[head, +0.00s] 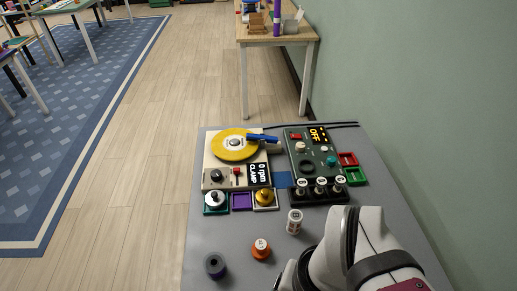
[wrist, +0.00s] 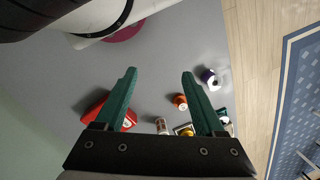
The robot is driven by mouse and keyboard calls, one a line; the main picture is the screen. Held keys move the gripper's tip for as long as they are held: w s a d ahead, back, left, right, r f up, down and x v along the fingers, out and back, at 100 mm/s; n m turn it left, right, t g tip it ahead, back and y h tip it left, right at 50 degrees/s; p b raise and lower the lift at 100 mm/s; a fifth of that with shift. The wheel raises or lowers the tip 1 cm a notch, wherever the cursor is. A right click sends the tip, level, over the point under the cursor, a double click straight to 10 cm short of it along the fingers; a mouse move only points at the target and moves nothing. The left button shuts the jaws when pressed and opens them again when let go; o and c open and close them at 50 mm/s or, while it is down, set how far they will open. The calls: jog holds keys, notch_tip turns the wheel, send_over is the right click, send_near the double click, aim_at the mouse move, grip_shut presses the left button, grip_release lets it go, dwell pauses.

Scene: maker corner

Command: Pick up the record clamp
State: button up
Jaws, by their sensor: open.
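A record player (head: 213,160) with a yellow record has a panel reading "0 rpm CLAMP". In front of it, a silver knob-like piece (head: 215,198) sits in a teal square holder and a brass one (head: 264,196) in a pale square holder. I cannot tell for sure which is the record clamp. The brass piece also shows in the wrist view (wrist: 186,130), partly hidden at the gripper's edge. My gripper (wrist: 158,76) is open with green fingers and nothing between them, above the grey table and apart from both pieces. The head view does not show its fingertips.
An empty purple holder (head: 241,201) lies between the two pieces. A white spool (head: 294,221), an orange spool (head: 261,248) and a dark purple spool (head: 215,266) stand nearer.

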jog(key=shift+c, duration=0.3)
jog(key=w+d+f+n+h, duration=0.2)
jog(key=w+n+h, duration=0.3)
jog(key=w+n, duration=0.25)
jog(key=w+d+f+n+h, duration=0.2)
jog(key=w+n+h, duration=0.35)
jog(key=n, duration=0.35)
jog(key=n+t, duration=1)
jog(key=n, duration=0.6)
send_near(262, 193)
jog(key=shift+h, duration=0.35)
jog(key=x, duration=0.9)
jog(key=shift+a+f, duration=0.15)
jog(key=shift+f, duration=0.1)
jog(key=shift+w+d+f, duration=0.15)
jog(key=shift+w+d, duration=0.1)
grip_shut()
